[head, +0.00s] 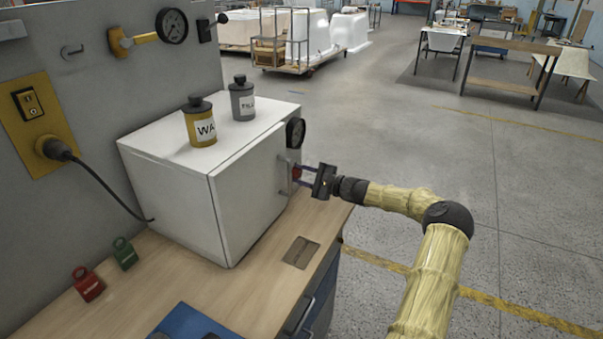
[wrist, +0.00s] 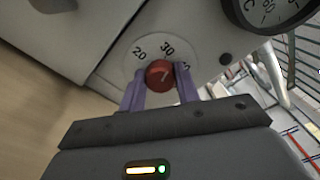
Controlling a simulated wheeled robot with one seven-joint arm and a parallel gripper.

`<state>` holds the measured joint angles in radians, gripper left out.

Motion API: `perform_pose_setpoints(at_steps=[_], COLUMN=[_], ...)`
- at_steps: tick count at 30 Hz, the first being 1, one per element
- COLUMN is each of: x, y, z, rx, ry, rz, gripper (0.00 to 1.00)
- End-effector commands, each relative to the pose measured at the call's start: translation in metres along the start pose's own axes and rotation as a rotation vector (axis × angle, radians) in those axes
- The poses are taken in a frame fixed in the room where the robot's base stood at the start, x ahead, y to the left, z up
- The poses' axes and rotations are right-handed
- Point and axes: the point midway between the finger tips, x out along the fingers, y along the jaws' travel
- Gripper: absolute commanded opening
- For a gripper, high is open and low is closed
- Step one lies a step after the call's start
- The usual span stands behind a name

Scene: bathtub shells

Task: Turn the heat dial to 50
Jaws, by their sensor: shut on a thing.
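The heat dial is a red knob (wrist: 159,75) on a pale round scale plate (wrist: 149,48) on the white box (head: 169,180). In the head view my gripper (head: 302,175) reaches the box front from the right, and the knob (head: 296,172) is partly hidden.
A black round gauge (head: 296,132) sits above the knob. A door handle (head: 284,178) is close left of my gripper. A yellow can (head: 201,125) and a grey can (head: 242,101) stand on the box. Open floor lies right of the wooden bench (head: 150,275).

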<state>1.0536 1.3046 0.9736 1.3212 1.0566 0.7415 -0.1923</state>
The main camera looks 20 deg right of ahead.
Motion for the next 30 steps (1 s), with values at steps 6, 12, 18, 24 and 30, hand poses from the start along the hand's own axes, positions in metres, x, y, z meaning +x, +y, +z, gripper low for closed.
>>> perform_pose_setpoints(at_steps=[6, 12, 18, 24, 30], x=[-0.0006, -0.0005, -0.0002, -0.0006, -0.0005], y=[-0.0015, -0.0020, -0.0027, -0.0026, -0.0023], z=[0.0001, 0.0002, 0.0000, -0.0007, -0.0012], rx=[0.208, 0.397, 0.588, 0.777, 0.968], ry=[0.003, 0.002, 0.003, 0.003, 0.003], rz=[0.001, 0.001, 0.001, 0.001, 0.001], gripper=[0.09, 0.09, 0.09, 0.09, 0.09])
